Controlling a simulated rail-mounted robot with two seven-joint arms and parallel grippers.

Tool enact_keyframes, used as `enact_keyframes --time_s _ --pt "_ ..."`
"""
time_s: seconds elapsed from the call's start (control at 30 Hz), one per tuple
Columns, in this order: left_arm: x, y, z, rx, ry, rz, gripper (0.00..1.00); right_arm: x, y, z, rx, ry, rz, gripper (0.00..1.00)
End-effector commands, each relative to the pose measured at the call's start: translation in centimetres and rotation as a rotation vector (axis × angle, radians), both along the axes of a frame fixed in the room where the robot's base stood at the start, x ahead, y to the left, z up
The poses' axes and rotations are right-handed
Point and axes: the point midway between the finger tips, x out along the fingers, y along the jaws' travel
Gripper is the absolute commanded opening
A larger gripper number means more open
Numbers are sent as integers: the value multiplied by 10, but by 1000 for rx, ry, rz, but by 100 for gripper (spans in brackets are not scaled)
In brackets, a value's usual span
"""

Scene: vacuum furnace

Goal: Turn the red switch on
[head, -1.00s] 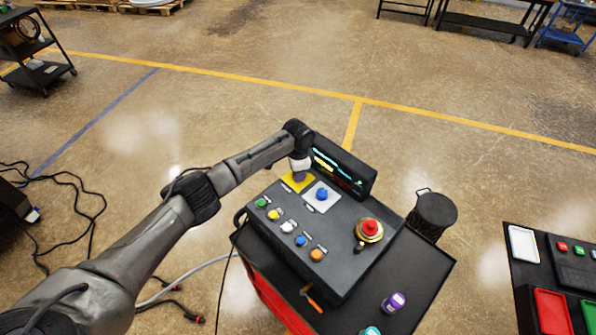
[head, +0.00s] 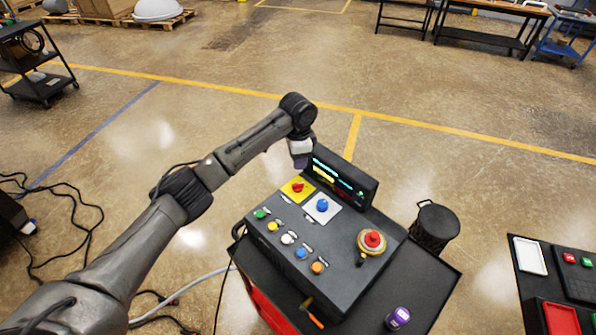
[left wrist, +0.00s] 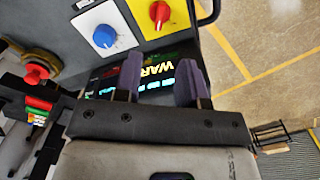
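The red switch (head: 297,187) is a rotary knob on a yellow plate at the upper left of the grey control box (head: 335,262). It also shows at the top of the left wrist view (left wrist: 159,14). The setting it points to is too small to read. My left gripper (head: 301,162) is just above and behind the switch, near the display, and apart from it. In the left wrist view its two purple fingers (left wrist: 160,70) are spread with nothing between them. My right gripper is out of view.
A blue knob (head: 322,205) on a white plate is beside the red switch. The lit display (head: 340,180) stands behind them. Several coloured buttons line the front left, and a red emergency button (head: 372,239) is at right. A black bin (head: 435,228) stands beyond.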

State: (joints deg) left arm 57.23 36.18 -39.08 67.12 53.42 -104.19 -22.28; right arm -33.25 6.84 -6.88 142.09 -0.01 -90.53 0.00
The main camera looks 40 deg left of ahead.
Motion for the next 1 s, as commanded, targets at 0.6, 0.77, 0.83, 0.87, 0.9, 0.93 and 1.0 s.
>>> enact_keyframes --time_s 0.6,0.77,0.83,0.87,0.9,0.93,1.0 --pt "0 0 29 0 0 0 37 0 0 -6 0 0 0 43" --pt "0 0 28 0 0 0 37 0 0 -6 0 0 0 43" --pt "0 0 28 0 0 0 37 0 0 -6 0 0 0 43" --pt "0 0 28 1 1 0 37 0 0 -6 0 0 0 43" --pt "0 0 28 0 0 0 37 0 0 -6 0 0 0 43" --pt "0 0 28 0 0 1 37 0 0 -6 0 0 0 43" --pt "0 0 28 0 0 17 37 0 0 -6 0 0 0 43"
